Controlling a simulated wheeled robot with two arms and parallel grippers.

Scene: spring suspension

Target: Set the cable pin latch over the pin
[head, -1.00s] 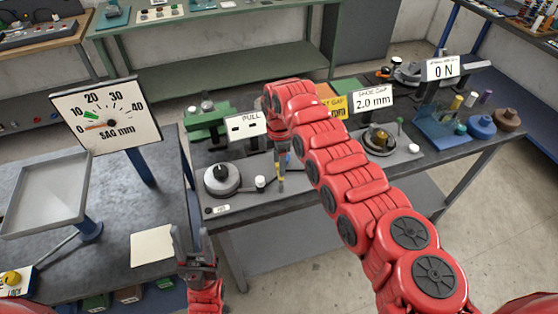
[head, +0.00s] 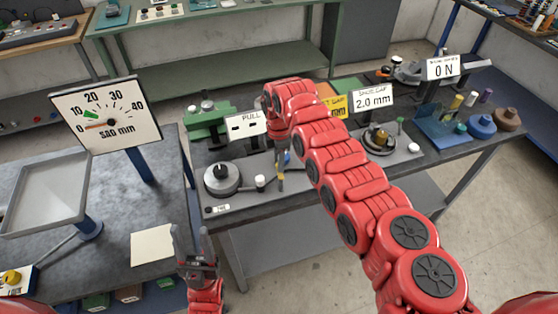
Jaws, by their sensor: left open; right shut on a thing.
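My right gripper (head: 281,170) reaches down over the middle bench, its red arm crossing the view from the lower right. It is shut on a small thin part with a yellow tip (head: 281,180), low over the bench fixture; I cannot tell whether this is the cable pin latch. The pin cannot be made out for certain; a small white-topped post (head: 260,181) stands just left of the gripper. My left gripper (head: 190,243) is open and empty, pointing up near the left bench's right edge.
A round grey drum with a black knob (head: 221,178) sits left of the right gripper. The PULL sign (head: 245,125) stands behind it. The SAG mm dial (head: 105,115) reads near 0.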

